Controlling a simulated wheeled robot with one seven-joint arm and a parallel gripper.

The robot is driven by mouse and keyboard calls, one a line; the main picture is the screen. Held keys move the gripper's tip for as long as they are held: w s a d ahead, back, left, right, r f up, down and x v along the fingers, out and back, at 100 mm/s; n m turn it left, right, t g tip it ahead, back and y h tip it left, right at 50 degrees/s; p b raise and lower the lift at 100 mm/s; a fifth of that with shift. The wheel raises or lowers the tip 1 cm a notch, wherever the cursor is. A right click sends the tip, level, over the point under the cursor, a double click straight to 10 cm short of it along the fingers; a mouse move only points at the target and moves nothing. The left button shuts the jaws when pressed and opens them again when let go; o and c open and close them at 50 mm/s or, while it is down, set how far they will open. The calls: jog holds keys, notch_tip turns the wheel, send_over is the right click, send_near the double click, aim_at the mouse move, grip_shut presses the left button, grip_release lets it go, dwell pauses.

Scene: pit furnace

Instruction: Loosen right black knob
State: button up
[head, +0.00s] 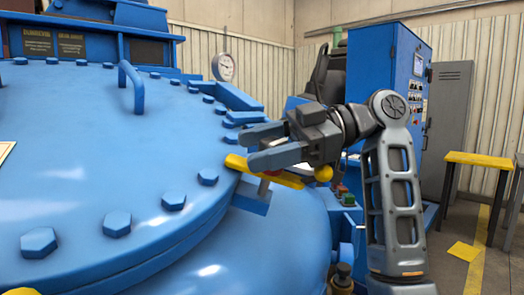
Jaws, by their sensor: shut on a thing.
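My gripper (256,148) is at the right rim of the big blue lid (90,150), just above a yellow bar (282,178). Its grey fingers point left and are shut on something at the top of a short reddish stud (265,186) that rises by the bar. The fingers hide most of what they hold. Its place on the stud fits the right black knob, but I cannot make out the knob's shape or colour. The yellow bar ends at the right in a yellow ball (323,173).
Large blue hex bolts (117,223) line the lid's rim. A round gauge (223,67) and a blue handle (131,88) stand up behind. A blue control cabinet (388,80), a grey locker (446,125) and a yellow table (483,162) are to the right. Floor shows free near the table.

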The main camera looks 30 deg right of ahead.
aim_at(279, 143)
jog(key=shift+s+n+g, duration=0.1)
jog(key=shift+n+g, duration=0.4)
jog(key=shift+g, duration=0.2)
jog(key=o, duration=1)
jog(key=shift+c, duration=0.2)
jog(key=shift+b+v, duration=0.65)
jog(key=shift+v, duration=3.2)
jog(key=shift+s, duration=0.1)
